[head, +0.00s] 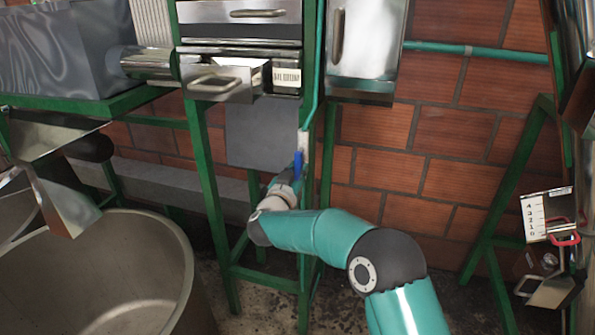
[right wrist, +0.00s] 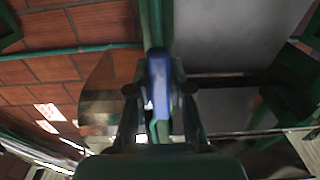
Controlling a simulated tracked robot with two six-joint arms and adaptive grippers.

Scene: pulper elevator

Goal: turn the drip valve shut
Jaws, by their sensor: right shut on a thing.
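The drip valve shows as a blue lever (head: 297,164) on the thin green pipe beside the green frame post. The lever stands close to upright in the head view. My right gripper (head: 290,178) is at the lever, reached by my teal arm from the lower right. In the right wrist view the blue lever (right wrist: 158,78) is between the two dark fingers of my right gripper (right wrist: 160,95), which is shut on it. The valve body is mostly hidden behind the gripper. My left gripper is not in view.
A green frame (head: 205,190) carries metal boxes with handles above the valve. A large round metal tub (head: 185,265) stands at the lower left. A brick wall (head: 390,185) is behind. Another green frame (head: 500,195) stands at the right, with floor between.

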